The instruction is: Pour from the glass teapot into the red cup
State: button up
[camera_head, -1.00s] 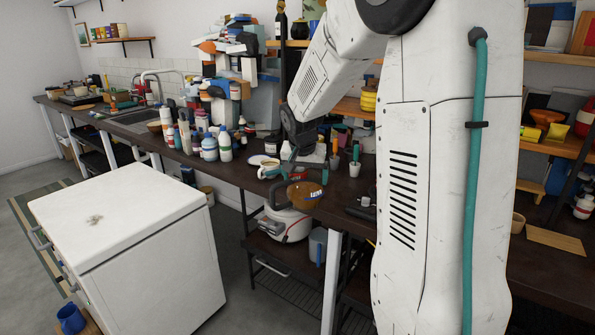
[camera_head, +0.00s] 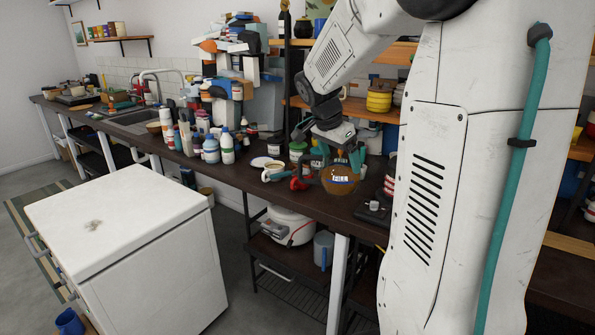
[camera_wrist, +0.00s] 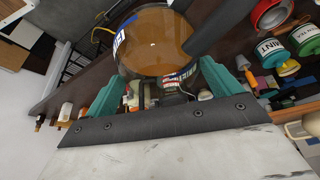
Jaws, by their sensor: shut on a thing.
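The glass teapot (camera_head: 340,181) holds amber-brown liquid and has a white label. It is held near the counter's front edge, roughly level; I cannot tell whether it touches the counter. My gripper (camera_head: 335,161) is shut on it from above. In the wrist view the teapot (camera_wrist: 155,45) sits between the teal fingers of my gripper (camera_wrist: 178,88), and a dark bar sticks out from it. The red cup (camera_head: 299,184) stands on the counter just left of the teapot. In the wrist view the red cup (camera_wrist: 270,14) shows as a red rim at upper right, apart from the teapot.
Several bottles (camera_head: 211,150) fill the counter farther left. A white cabinet (camera_head: 125,240) stands in front, with open floor between.

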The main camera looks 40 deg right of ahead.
aim_at(299, 185)
jog(key=i, duration=1.35)
